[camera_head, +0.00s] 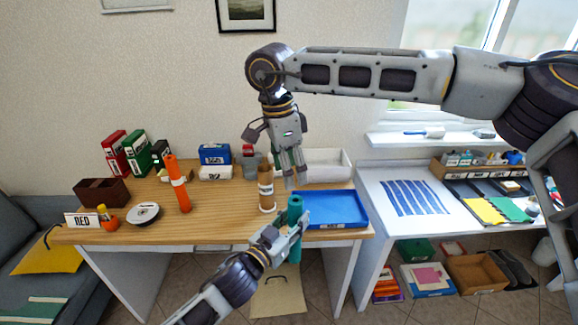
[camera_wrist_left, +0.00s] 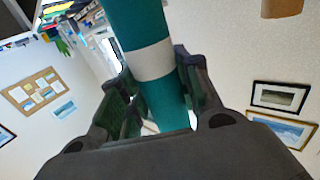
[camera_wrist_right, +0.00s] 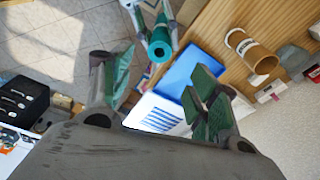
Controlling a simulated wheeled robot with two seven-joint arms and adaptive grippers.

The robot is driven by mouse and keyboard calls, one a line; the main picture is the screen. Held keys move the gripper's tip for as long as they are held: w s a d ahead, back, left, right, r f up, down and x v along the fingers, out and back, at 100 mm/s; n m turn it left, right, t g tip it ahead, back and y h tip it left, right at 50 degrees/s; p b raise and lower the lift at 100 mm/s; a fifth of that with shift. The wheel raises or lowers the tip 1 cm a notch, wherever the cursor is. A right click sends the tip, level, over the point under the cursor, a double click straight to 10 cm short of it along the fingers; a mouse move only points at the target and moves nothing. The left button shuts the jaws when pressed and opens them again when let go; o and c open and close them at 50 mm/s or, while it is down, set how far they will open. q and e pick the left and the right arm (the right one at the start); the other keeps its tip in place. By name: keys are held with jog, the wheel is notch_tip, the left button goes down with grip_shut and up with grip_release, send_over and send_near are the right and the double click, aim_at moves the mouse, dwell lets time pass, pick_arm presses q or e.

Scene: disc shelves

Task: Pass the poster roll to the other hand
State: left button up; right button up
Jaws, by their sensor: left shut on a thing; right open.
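The poster roll is a teal tube with a white band; it stands near upright in the head view (camera_head: 294,213), in front of the table's front edge. My left gripper (camera_head: 284,238) is shut on it, and the left wrist view shows the roll (camera_wrist_left: 151,62) between both fingers. My right gripper (camera_head: 290,172) is open and empty, pointing down above the roll and slightly behind it. In the right wrist view the roll's open end (camera_wrist_right: 160,48) lies beyond the open fingers (camera_wrist_right: 165,95), apart from them.
A brown cardboard tube (camera_head: 266,190) stands on the wooden table (camera_head: 225,218) close to the right gripper. A blue tray (camera_head: 335,209) lies to its right, with a white bin (camera_head: 325,165) behind. An orange tube (camera_head: 178,184) stands farther left. The air before the table is free.

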aim_at(295, 200)
jog(key=shift+w+d+f, duration=0.1)
jog(key=shift+d+f, duration=0.2)
jog(key=shift+f, duration=1.55)
jog(key=shift+w+d+f, duration=0.1)
jog(key=shift+d+f, duration=0.15)
jog(key=shift+f, duration=1.65)
jog(key=shift+d+f, duration=0.3)
jog(key=shift+f, duration=1.55)
jog(key=c, duration=1.1)
pick_arm(q)
jog(key=o, duration=1.1)
jog(key=shift+o, duration=0.2)
jog(key=v, duration=1.2)
jog(key=shift+f, duration=0.1)
